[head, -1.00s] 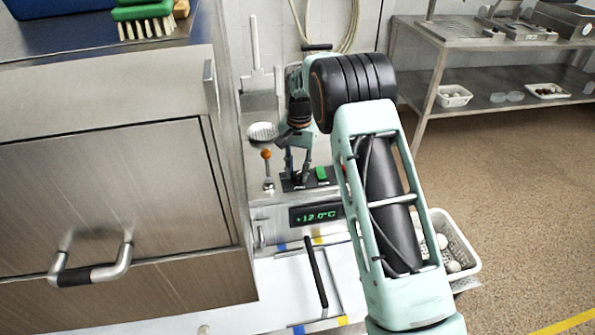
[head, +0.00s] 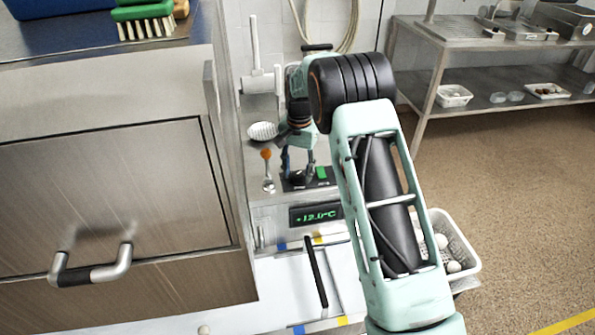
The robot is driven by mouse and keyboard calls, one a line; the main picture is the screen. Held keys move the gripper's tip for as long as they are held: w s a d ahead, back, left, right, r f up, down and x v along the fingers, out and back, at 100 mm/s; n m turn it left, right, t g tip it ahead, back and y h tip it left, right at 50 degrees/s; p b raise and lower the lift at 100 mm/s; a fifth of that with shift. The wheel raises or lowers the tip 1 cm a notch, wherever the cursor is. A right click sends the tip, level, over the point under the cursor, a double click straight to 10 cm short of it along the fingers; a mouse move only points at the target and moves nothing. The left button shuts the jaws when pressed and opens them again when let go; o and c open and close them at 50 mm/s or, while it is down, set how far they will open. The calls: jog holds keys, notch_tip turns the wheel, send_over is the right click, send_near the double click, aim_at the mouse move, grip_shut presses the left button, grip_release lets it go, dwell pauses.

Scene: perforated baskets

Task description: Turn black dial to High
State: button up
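The black dial (head: 299,178) sits on a dark panel on top of the steel unit, beside a green button (head: 321,173). My gripper (head: 298,172) points down with its fingertips at the dial, one finger on each side of it as far as I can see. The fingers are small in the head view and partly cover the dial, so I cannot tell whether they touch it or which way it points. The markings on the panel are too small to read.
An orange-knobbed lever (head: 267,170) stands just left of the panel. Below is a green display (head: 316,214) reading about +12.0°C. A white perforated basket (head: 462,250) with balls stands to the right on the floor side. A steel cabinet (head: 105,190) fills the left.

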aim_at(299, 174)
notch_tip(299, 174, up, 12)
jog(key=shift+d, duration=0.15)
dwell(0.4)
